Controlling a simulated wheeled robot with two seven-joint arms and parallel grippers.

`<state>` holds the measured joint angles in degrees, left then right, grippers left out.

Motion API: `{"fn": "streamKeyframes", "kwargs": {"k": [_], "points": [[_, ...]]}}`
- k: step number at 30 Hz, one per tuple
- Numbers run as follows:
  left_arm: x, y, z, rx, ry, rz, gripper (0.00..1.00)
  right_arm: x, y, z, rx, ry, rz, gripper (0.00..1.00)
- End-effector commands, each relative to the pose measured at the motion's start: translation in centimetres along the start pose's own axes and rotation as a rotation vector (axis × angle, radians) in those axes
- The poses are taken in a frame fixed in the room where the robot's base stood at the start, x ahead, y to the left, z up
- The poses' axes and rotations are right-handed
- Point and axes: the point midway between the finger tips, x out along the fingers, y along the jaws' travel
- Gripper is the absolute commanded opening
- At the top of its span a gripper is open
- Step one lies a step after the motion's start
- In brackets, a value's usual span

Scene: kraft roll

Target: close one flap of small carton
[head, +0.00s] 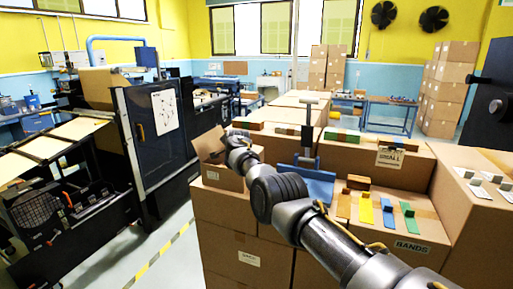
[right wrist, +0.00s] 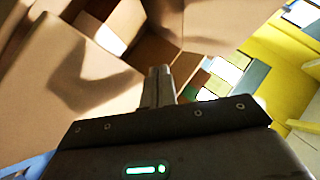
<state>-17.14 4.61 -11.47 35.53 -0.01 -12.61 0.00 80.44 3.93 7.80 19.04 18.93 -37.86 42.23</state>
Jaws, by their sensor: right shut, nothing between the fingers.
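The small carton (head: 222,178) stands on top of a stack of larger boxes at the left end, in the middle of the head view. A brown flap (head: 208,143) stands up at its left side; my right arm hides its right part. My right gripper (right wrist: 158,86) is shut and empty, its fingertips together in the right wrist view. Brown cardboard panels (right wrist: 85,75), seemingly of the carton, fill the left of that view, with a shadow on them. I cannot tell whether the fingers touch a flap. My left gripper is not in view.
Right of the carton are a blue dispenser (head: 315,183) with an upright handle, coloured strips (head: 364,208) and a box labelled small (head: 408,165). A dark machine (head: 150,140) stands at the left, across a floor gap.

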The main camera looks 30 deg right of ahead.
Motion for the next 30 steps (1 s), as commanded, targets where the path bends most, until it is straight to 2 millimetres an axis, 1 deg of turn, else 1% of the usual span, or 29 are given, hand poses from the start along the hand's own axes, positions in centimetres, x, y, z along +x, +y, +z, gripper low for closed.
{"fn": "streamKeyframes", "kwargs": {"k": [7, 14, 17, 20, 25, 26, 27, 30], "points": [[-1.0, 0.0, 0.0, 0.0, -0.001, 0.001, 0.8, -0.7, -0.9, -0.7, 0.001, 0.0, -0.001, 0.0], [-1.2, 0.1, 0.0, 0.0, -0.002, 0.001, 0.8, -0.8, -1.1, -0.8, 0.001, 0.0, 0.0, 0.0], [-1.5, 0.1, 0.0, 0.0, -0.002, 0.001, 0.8, -1.0, -1.4, -1.0, 0.001, 0.0, -0.001, 0.0], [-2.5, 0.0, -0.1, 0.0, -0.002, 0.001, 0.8, -1.7, -2.2, -1.6, 0.0, 0.0, -0.002, 0.0], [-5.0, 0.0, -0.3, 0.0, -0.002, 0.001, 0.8, -3.4, -4.4, -3.2, 0.001, -0.001, -0.004, 0.0], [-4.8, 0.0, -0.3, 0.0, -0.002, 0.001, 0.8, -3.4, -4.4, -3.1, 0.0, -0.001, -0.004, 0.0], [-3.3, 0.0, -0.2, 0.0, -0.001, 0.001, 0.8, -3.3, -4.0, -2.4, -0.002, 0.001, -0.005, 0.0], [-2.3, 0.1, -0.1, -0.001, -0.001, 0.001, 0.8, -4.2, -4.4, -2.3, -0.002, 0.003, -0.006, 0.0]]}}
